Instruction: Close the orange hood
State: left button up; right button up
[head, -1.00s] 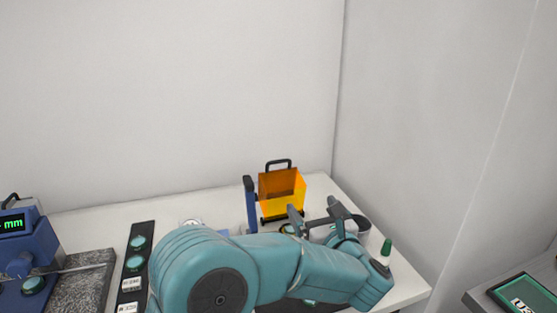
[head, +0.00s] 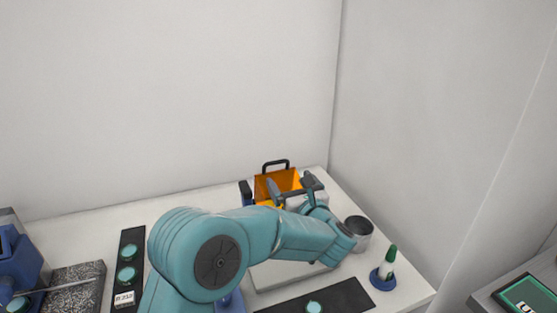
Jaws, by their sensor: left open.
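The orange hood (head: 265,186) is a see-through box with a black handle (head: 275,164) on top. It stands at the back of the table near the wall corner and looks raised, though its lower part is hidden. A dark blue post (head: 245,191) stands at its left side. My left gripper (head: 291,187) is open, with its two fingers in front of the hood in the head view. I cannot tell whether a finger touches it. My left arm hides much of the instrument below the hood. My right gripper is not in view.
A grey cup (head: 358,233) and a green-capped bottle in a blue holder (head: 383,279) stand right of my arm. A dark strip with teal discs (head: 128,268) and a granite block (head: 76,288) lie left. Walls close off the back and right.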

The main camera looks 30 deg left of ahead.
aim_at(279, 177)
pick_arm(q)
jog(key=p+x, duration=0.2)
jog(key=x, duration=0.6)
jog(key=shift+w+a, duration=0.1)
jog(key=shift+a, duration=0.25)
